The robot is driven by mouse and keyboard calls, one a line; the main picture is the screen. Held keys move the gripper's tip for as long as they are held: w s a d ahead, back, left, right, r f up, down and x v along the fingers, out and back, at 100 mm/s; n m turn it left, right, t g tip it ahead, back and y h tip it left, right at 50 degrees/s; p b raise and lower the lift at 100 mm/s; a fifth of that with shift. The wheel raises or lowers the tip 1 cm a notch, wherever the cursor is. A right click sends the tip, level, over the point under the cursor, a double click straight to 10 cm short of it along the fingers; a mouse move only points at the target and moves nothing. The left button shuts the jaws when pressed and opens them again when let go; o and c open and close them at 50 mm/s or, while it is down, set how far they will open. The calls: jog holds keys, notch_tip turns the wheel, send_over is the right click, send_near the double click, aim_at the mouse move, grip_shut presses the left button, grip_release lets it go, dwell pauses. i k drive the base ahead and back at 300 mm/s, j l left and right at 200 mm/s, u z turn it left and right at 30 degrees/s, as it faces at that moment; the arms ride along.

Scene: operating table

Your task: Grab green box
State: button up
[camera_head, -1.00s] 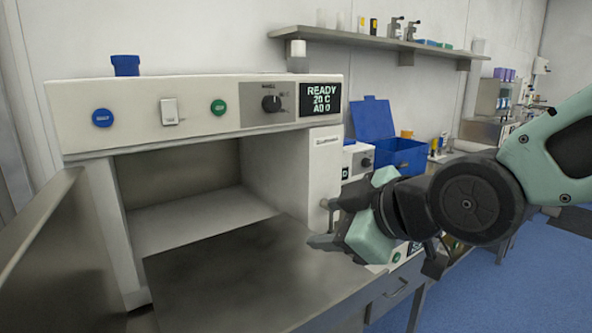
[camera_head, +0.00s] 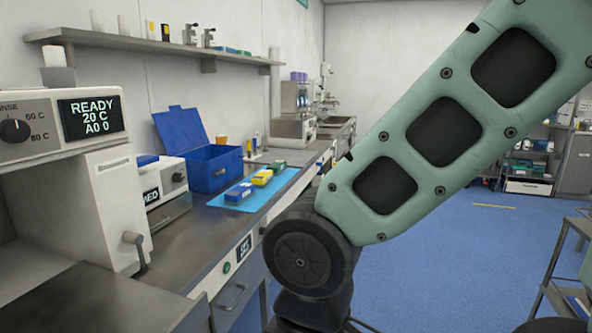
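The green box (camera_head: 277,166) is small and sits at the far end of a light blue mat (camera_head: 226,205) on the grey counter. A yellow box (camera_head: 262,178) and a blue box (camera_head: 239,191) stand in a row on the same mat, nearer to me. My arm crosses the right half of the view and bends down at a dark joint in front of the counter. My gripper is below the picture edge and out of view.
An open blue bin (camera_head: 212,168) stands behind the mat, beside a white device (camera_head: 162,187). A large machine with a READY display (camera_head: 94,114) is at the left. A metal cart (camera_head: 566,262) stands at the right edge. Blue floor lies open beyond my arm.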

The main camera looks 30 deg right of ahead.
aim_at(279, 166)
jog(key=z, duration=0.5)
jog(key=i+l+z, duration=0.35)
jog(key=i, duration=0.7)
jog(key=i+l+z, duration=0.1)
jog(key=i+z, duration=0.25)
jog(key=i, duration=0.65)
jog(key=i+l+u, duration=0.1)
jog(key=i+u, duration=0.3)
jog(key=i+l+u, duration=0.35)
jog(key=i, duration=0.15)
jog(key=i+l+u, duration=0.15)
jog(key=u, duration=0.35)
jog(key=i+l+u, duration=0.25)
jog(key=u, duration=0.25)
jog(key=i+l+u, duration=0.15)
jog(key=l+u, duration=0.15)
jog(key=u, duration=0.2)
jog(key=i+l+u, duration=0.1)
jog(key=l+u, duration=0.25)
jog(key=u, duration=0.15)
jog(key=l+u, duration=0.45)
jog(key=l, duration=0.25)
